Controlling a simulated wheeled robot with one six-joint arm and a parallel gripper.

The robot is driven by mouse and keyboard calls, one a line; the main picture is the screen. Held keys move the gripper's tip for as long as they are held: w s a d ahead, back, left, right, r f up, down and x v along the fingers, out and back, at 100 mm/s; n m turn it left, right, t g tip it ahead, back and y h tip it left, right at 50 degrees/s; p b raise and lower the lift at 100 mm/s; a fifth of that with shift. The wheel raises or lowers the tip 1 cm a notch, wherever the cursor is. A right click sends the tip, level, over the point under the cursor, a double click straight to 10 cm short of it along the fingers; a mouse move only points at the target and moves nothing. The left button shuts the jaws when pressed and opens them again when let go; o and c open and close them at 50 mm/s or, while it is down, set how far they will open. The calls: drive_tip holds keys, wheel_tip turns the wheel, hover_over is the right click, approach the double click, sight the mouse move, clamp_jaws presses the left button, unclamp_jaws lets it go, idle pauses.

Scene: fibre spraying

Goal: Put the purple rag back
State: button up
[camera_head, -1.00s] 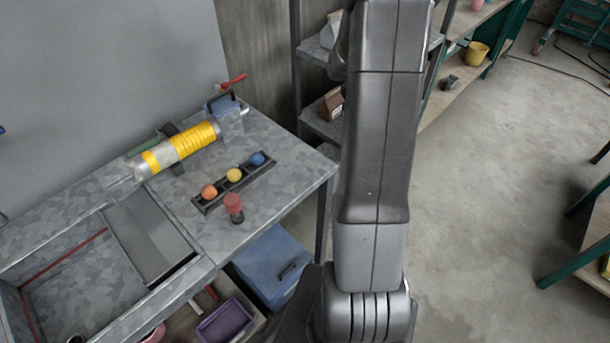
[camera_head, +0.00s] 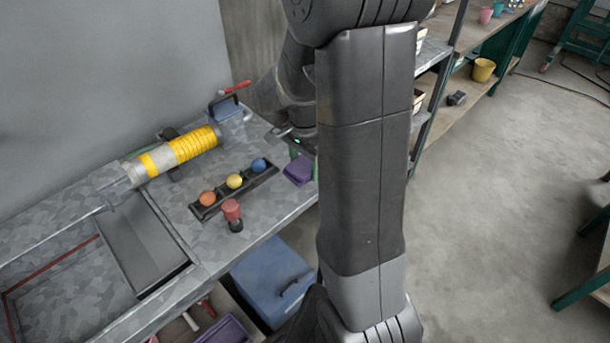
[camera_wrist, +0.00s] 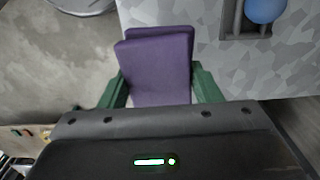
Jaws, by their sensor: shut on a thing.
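The purple rag (camera_wrist: 158,65) is a folded block between the two green fingers of my gripper (camera_wrist: 160,90) in the wrist view. My gripper is shut on it. In the head view the rag (camera_head: 299,170) shows at the right end of the grey worktop (camera_head: 262,205), near the edge, just left of my arm. My gripper is mostly hidden behind my arm there. Whether the rag touches the worktop cannot be told.
A black rack with orange, yellow and blue balls (camera_head: 234,182) lies left of the rag. A red-topped piece (camera_head: 232,212) stands before it. A yellow-banded cylinder (camera_head: 172,153) and a blue box (camera_head: 225,108) are behind. A blue bin (camera_head: 272,280) and a purple tray (camera_head: 225,330) are below.

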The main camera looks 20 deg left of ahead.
sight(305, 163)
drive_tip(key=shift+f, duration=1.9)
drive_tip(key=shift+f, duration=0.15)
drive_tip(key=o, duration=0.9)
drive_tip(key=shift+o, duration=0.2)
wheel_tip(305, 163, up, 12)
drive_tip(key=shift+r, duration=0.15)
